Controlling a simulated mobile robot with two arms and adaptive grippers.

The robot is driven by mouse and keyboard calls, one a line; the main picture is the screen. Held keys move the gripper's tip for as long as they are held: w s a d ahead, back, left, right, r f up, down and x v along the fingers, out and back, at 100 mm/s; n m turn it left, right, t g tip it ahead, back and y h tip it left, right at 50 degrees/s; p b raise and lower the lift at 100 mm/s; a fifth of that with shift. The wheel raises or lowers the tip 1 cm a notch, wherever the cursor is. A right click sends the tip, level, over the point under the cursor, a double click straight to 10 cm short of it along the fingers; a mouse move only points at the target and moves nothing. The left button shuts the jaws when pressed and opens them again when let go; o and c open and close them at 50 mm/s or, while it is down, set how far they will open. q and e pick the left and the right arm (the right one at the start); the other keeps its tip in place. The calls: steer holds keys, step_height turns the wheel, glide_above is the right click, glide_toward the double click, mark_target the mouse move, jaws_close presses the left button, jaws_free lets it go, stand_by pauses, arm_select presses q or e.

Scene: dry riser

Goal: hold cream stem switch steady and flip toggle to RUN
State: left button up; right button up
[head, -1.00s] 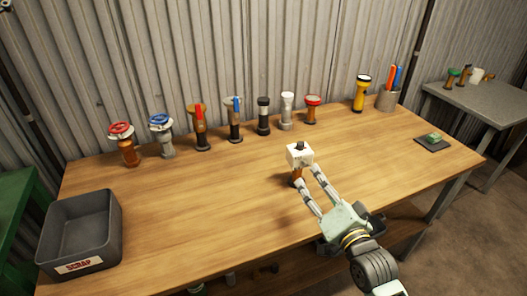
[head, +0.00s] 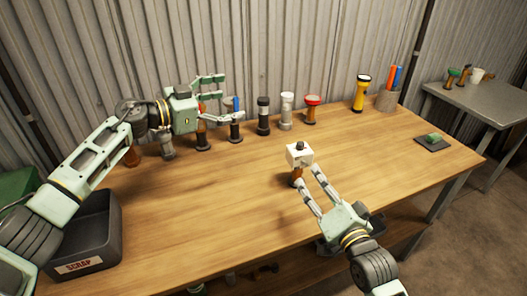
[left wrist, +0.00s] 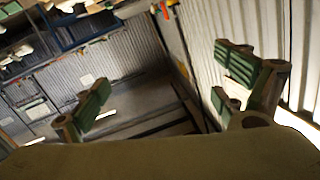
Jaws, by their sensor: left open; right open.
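The cream stem switch (head: 299,155) is a cream block on a brown stem, upright on the table, with a dark toggle (head: 300,145) on top. Its lettering is too small to read. My right gripper (head: 306,176) is open, with its fingertips at the stem just below the block; I cannot tell whether they touch it. My left gripper (head: 224,98) is open and empty, up and left of the switch, in front of the back row of fittings. Its spread fingers also show in the left wrist view (left wrist: 165,100) with nothing between them.
A row of valves and stems, including a red-topped one (head: 312,108) and a white one (head: 287,110), stands along the back. A yellow flashlight (head: 361,92) and a pen cup (head: 387,100) stand at back right. A grey scrap bin (head: 108,255) sits front left.

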mark_target(300, 157)
arm_select(q)
steer(key=s+d+f+g+y, duration=0.1)
steer(key=s+d+f+g, duration=0.2)
steer(key=d+f, duration=0.25)
steer(key=s+d+f+g+y, duration=0.1)
steer(key=s+d+f+g, duration=0.1)
steer(key=s+d+f, duration=0.35)
steer(key=x, duration=0.3)
steer(key=w+x, duration=0.1)
steer(key=x, duration=0.3)
steer(key=a+f+x, duration=0.1)
steer(key=x, duration=0.3)
steer(key=shift+w, duration=0.4)
steer(key=c, duration=1.6)
